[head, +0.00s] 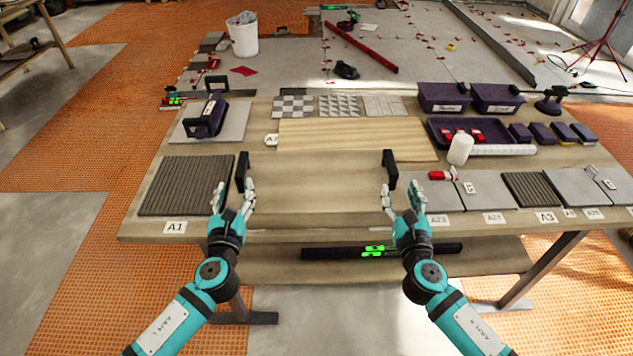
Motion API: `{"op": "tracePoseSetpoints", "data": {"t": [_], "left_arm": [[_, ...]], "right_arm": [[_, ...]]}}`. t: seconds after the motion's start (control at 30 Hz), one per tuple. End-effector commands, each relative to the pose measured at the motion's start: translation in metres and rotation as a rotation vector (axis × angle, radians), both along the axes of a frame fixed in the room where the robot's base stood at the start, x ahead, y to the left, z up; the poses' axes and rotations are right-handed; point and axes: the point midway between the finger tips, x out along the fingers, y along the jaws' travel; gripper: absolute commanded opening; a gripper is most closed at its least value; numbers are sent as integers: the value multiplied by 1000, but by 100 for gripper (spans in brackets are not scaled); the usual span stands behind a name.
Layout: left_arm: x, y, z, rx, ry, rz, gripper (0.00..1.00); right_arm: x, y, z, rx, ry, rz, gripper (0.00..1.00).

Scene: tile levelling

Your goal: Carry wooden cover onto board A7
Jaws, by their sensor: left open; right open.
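The wooden cover (318,188) is a brown panel with a black handle at its left end (242,170) and another at its right end (389,172). It lies at the front middle of the workbench. The light wooden board A7 (355,133) lies just behind it, with its label (271,140) at the left. My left gripper (247,195) is open just in front of the left handle. My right gripper (390,198) is open just in front of the right handle. I cannot tell whether the fingers touch the handles.
A ribbed dark panel A1 (186,185) lies left of the cover. Grey tiles (487,190) and a white bottle (460,149) are to the right. Purple bins (444,97) and patterned tiles (339,106) stand behind board A7. A green-marked level (382,251) lies on the lower shelf.

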Motion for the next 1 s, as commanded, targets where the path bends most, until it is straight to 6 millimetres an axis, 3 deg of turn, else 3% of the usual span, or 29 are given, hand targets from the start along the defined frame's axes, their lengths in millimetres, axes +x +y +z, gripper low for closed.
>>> {"op": "tracePoseSetpoints", "data": {"t": [0.3, 0.5, 0.7, 1.0], "left_arm": [[65, 2, 1, -1, 0, 1, 48], [95, 3, 0, -1, 0, 1, 48], [108, 4, 0, 0, 1, 0, 48], [110, 4, 0, -1, 1, 0, 48]], "right_arm": [[65, 2, 1, 2, -1, -2, 48], [95, 3, 0, 1, -1, -2, 48], [108, 4, 0, 0, 1, 0, 48], [110, 4, 0, 1, 1, 0, 48]]}}
